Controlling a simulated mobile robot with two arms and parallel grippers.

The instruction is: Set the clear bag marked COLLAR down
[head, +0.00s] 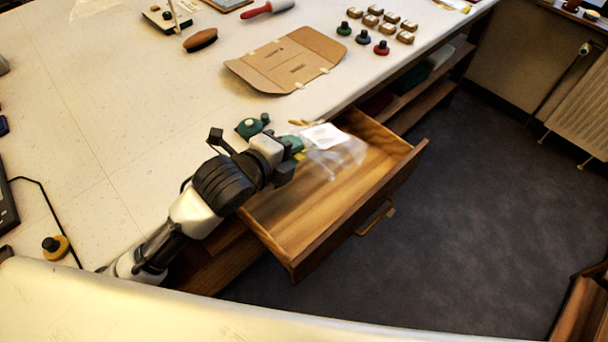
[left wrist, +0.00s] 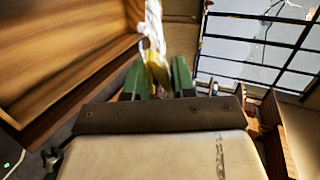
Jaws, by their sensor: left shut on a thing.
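A clear bag (head: 343,154) with a white label hangs from my left gripper (head: 297,148) in the head view, over the open wooden drawer (head: 310,228). The label's writing is too small to read. My left gripper is shut on the bag. In the left wrist view the green fingers (left wrist: 157,82) pinch a yellowish-white part of the bag (left wrist: 154,45). The drawer's floor looks bare below the bag. I cannot tell whether the bag touches the drawer. My right gripper is not in view.
A cardboard folder (head: 286,62) lies on the white table (head: 120,110). Several small labelled blocks (head: 390,18) and dark-knobbed items (head: 363,37) stand beyond it. The drawer's front has a brass handle (head: 376,218).

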